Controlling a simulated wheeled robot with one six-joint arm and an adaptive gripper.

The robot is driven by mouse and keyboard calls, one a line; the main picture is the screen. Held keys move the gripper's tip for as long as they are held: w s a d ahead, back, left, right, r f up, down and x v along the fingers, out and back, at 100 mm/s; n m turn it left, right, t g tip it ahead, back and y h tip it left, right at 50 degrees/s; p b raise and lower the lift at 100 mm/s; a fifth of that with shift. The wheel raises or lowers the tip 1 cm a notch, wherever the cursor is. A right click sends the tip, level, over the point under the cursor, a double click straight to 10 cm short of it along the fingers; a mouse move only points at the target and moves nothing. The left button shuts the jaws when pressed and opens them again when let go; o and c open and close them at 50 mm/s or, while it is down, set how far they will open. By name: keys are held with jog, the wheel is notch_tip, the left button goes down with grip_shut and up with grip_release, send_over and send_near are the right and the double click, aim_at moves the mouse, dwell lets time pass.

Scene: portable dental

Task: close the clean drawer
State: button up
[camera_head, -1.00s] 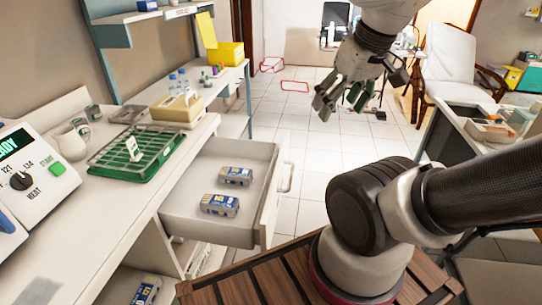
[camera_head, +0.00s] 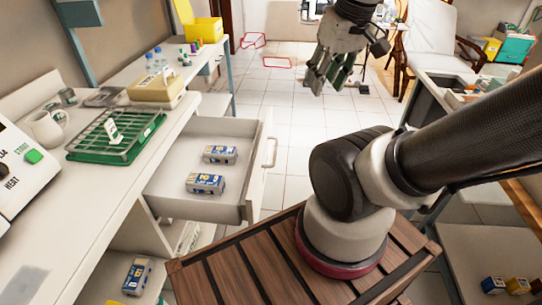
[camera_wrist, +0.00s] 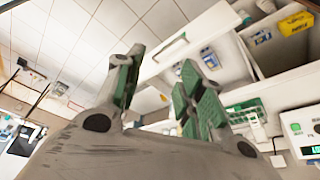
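The drawer (camera_head: 243,187) stands pulled out of the white cabinet under the counter, left of centre in the head view. It holds two blue-and-white packs (camera_head: 220,154) (camera_head: 205,183). Its white front panel (camera_head: 258,180) has a pale bar handle (camera_head: 270,153) on its outer side. My gripper (camera_head: 322,84) is up and to the right of the drawer, apart from it, with nothing between its fingers. In the wrist view my gripper (camera_wrist: 158,82) shows its green-padded fingers spread, with the drawer front (camera_wrist: 186,40) beyond them. No label on the drawer is readable.
A green rack (camera_head: 95,155), a beige box (camera_head: 157,88) and a white mug (camera_head: 43,130) stand on the counter. A lower shelf holds another blue pack (camera_head: 136,276). The tiled floor (camera_head: 262,101) beyond the drawer is open. A side table (camera_head: 440,100) stands at right.

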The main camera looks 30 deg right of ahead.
jog(key=d+f+m+g, duration=0.1)
jog(key=f, duration=0.1)
jog(key=d+f+m+g, duration=0.1)
jog(key=d+f, duration=0.1)
jog(key=shift+w+d, duration=0.15)
grip_shut()
jog(key=w+d+f+m+y, duration=0.2)
jog(key=w+f+m+y, duration=0.1)
jog(key=f+m, duration=0.4)
jog(key=w+d+f+m+y, duration=0.2)
jog(key=w+d+f+m, duration=0.15)
jog(key=f, duration=0.55)
jog(key=w+d+f+m+y, duration=0.2)
jog(key=f+m+y, duration=0.1)
jog(key=f+m, duration=0.45)
jog(key=w+d+f+m+t, duration=0.1)
jog(key=w+f+m+t, duration=0.2)
jog(key=w, duration=0.5)
jog(key=w+a+f+m, duration=0.1)
jog(key=w+a+f, duration=0.4)
jog(key=a, duration=0.3)
jog(key=shift+w+a+f+h, duration=0.25)
jog(key=shift+w+a+h, duration=0.05)
jog(key=shift+w, duration=0.15)
